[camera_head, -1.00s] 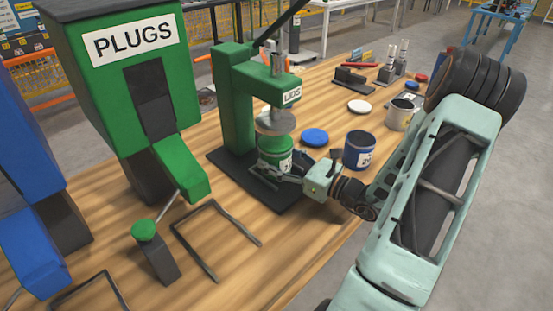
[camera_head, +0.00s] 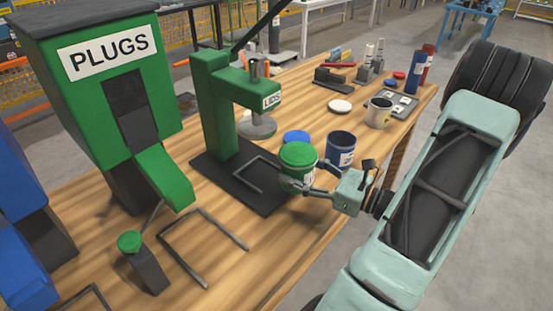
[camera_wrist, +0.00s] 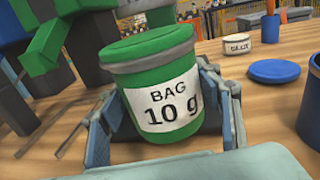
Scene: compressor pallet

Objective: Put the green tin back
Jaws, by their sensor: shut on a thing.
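The green tin (camera_head: 297,165) has a green lid on top and a white label. In the wrist view the tin (camera_wrist: 155,85) is tilted in the picture and its label reads "BAG 10 g". My gripper (camera_head: 312,190) is shut on the tin's sides, with a finger on either side in the wrist view (camera_wrist: 160,125). The tin is at the front right edge of the press's dark base plate (camera_head: 225,170). I cannot tell whether its bottom touches anything. The green lid press (camera_head: 217,100), marked "LIDS", stands behind it with nothing under its round head.
A blue tin (camera_head: 340,150) stands close to the right, with a blue lid (camera_head: 296,138) behind. The green PLUGS dispenser (camera_head: 110,90) and a bent metal frame (camera_head: 205,245) are at left.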

